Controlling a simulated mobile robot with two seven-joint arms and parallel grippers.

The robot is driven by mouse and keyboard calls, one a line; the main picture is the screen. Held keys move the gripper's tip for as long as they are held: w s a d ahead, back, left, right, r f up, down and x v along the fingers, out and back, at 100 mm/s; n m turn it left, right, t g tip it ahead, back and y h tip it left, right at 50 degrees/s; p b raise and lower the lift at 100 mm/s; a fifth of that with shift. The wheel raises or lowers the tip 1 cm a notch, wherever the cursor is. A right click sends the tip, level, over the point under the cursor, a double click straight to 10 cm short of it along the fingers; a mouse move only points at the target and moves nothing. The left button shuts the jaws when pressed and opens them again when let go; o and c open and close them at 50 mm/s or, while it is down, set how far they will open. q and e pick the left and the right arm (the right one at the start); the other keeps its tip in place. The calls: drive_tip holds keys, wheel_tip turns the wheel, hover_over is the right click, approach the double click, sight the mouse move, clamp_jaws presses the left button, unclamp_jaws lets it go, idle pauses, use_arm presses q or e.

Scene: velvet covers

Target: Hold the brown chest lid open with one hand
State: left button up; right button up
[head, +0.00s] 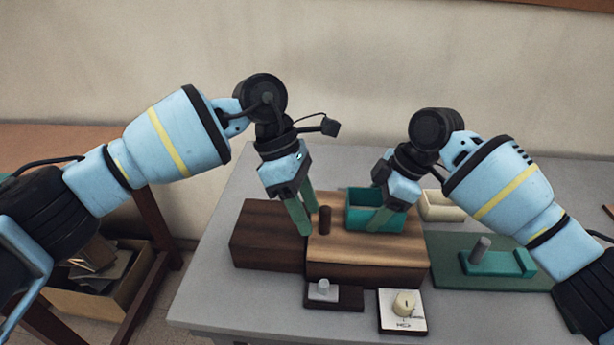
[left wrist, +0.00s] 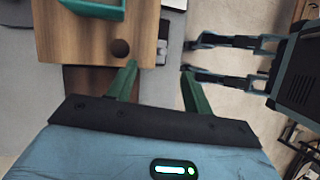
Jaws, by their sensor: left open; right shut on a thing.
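The brown wooden chest (head: 365,250) stands on the grey table, its lighter top bearing a dark round knob (head: 324,219). A darker brown block-shaped part (head: 268,236) adjoins it on the left; I cannot tell whether it belongs to the chest. The top looks flat and closed. My left gripper (head: 308,222) is open and empty, pointing down just left of the knob. In the left wrist view the knob (left wrist: 120,48) lies beyond one fingertip, not between the fingers. My right gripper (head: 382,220) is shut on the teal open box (head: 362,214), at or just above the chest top.
A cream box (head: 440,206) stands behind right. A green mat (head: 450,265) carries a teal holder with a grey peg (head: 480,250). In front of the chest lie a dark plate (head: 348,299) with a pale peg and a white card (head: 402,324) with a cream round piece.

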sight(324, 217)
use_arm(q)
drive_tip(key=w+r+t, duration=0.3)
drive_tip(key=w, duration=0.1)
drive_tip(key=shift+n+y, duration=0.3)
drive_tip(key=shift+n, duration=0.1)
drive_tip(key=x, duration=1)
clamp_jaws()
drive_tip(key=shift+a, duration=0.1)
drive_tip(key=shift+w+a+r, duration=0.1)
drive_tip(key=shift+a, duration=7.65)
